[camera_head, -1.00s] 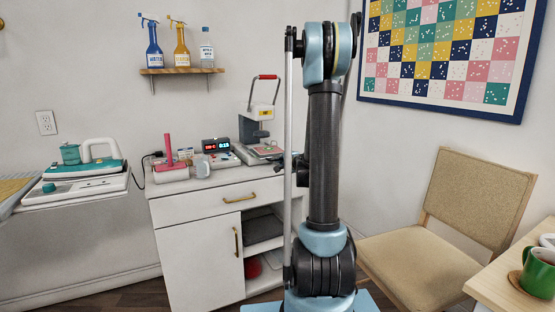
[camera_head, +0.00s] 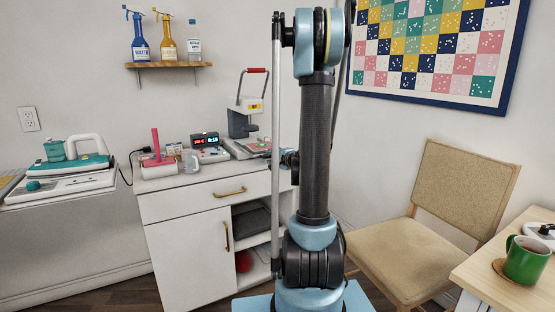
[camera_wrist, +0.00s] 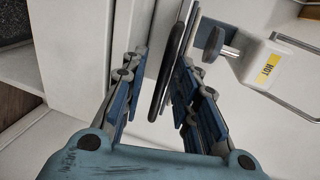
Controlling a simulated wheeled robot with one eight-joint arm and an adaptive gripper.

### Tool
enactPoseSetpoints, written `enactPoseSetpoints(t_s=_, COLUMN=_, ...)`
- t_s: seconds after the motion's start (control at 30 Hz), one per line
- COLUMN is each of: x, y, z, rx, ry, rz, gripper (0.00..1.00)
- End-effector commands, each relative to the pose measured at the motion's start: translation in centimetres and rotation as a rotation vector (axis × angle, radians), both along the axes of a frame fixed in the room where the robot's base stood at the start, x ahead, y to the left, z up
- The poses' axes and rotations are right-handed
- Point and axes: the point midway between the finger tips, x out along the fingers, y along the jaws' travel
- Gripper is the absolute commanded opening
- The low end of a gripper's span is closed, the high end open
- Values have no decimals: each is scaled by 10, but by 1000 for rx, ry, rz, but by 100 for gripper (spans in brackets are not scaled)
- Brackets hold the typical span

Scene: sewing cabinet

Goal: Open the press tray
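The heat press (camera_head: 241,124) stands on the white cabinet in the head view, with a red-gripped lever and a yellow label. Its flat grey tray (camera_head: 245,149) lies at its base, the right end partly hidden by my arm. In the wrist view the press head (camera_wrist: 268,66) is at upper right, labelled HOT. A dark, rounded-edged bar (camera_wrist: 172,62), seemingly at the tray's edge, runs between the fingers of my gripper (camera_wrist: 160,62). The fingers are apart. The bar lies closer to the right finger; I cannot tell whether they touch.
A clock (camera_head: 205,140), a pink-handled tool (camera_head: 157,155) and a clear jar share the cabinet top. An iron (camera_head: 75,157) sits on the left table. A chair (camera_head: 425,220) and a table with a green mug (camera_head: 526,260) stand at right.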

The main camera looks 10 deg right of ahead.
Motion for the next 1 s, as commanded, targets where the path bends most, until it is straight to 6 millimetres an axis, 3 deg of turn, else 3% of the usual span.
enactPoseSetpoints(t_s=0.27, x=-12, y=-5, z=3, rx=1, ry=0, rz=-2, gripper=28)
enactPoseSetpoints(t_s=0.8, x=-84, y=-29, z=18, rx=0, ry=0, rz=-3, gripper=28)
enactPoseSetpoints(t_s=1.0, x=-100, y=-35, z=22, rx=-1, ry=1, rz=-2, gripper=28)
